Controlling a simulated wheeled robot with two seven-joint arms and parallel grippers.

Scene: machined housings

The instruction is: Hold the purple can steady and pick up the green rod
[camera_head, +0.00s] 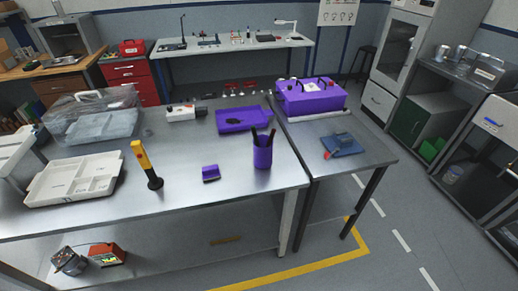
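The purple can (263,156) stands upright near the right front corner of the large metal table. Thin dark rods stick up out of its open top, one leaning left and one leaning right. I cannot make out a green rod; the rods in the can look dark at this size, and their lower ends are hidden inside it. Neither of my grippers shows in this view, and nothing touches the can from outside.
A small purple block (210,173) and an upright yellow-and-black tool (147,165) stand left of the can. A purple tray (231,125) lies behind it. A white compartment tray (75,187) is at the left. The side table (325,175) holds a blue item (345,146).

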